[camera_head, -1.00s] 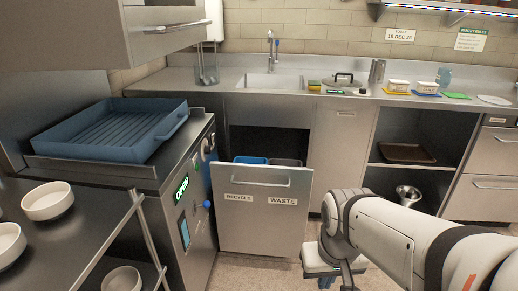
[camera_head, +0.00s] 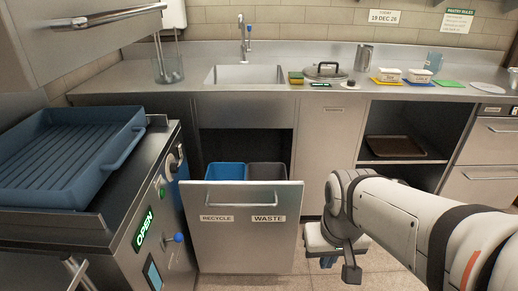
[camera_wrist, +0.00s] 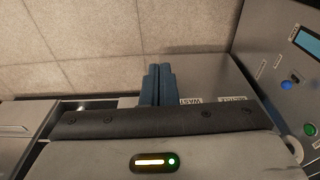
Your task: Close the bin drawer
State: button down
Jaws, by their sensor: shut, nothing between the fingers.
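The bin drawer (camera_head: 250,245) is pulled out below the sink, with its grey front labelled RECYCLE and WASTE and a bar handle across it. The tops of a blue bin (camera_head: 225,171) and a grey bin (camera_head: 268,171) show behind the front. My gripper (camera_wrist: 157,68) has its two blue fingers together and empty in the wrist view. The drawer front also shows there (camera_wrist: 215,75), beside and beyond the fingers. In the head view my gripper hangs low, to the right of the drawer front and apart from it.
A steel machine with an OPEN sign (camera_head: 144,229) and a blue tray (camera_head: 70,160) stands close on the left of the drawer. An open shelf with a brown tray (camera_head: 395,147) is at the right. Tiled floor is clear around the drawer's right side.

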jog(key=w+d+f+n+t+h+b, duration=0.1)
jog(key=w+d+f+n+t, duration=0.3)
jog(key=w, duration=0.7)
jog(key=n+t+y+b, duration=0.65)
jog(key=n+y, duration=0.65)
jog(key=n, duration=1)
send_near(256, 189)
jog(key=a+f+t+p, duration=0.1)
jog(key=a+p, duration=0.1)
jog(key=a, duration=0.2)
jog(key=w, duration=0.3)
jog(key=shift+a, duration=0.15)
jog(key=shift+w, duration=0.45)
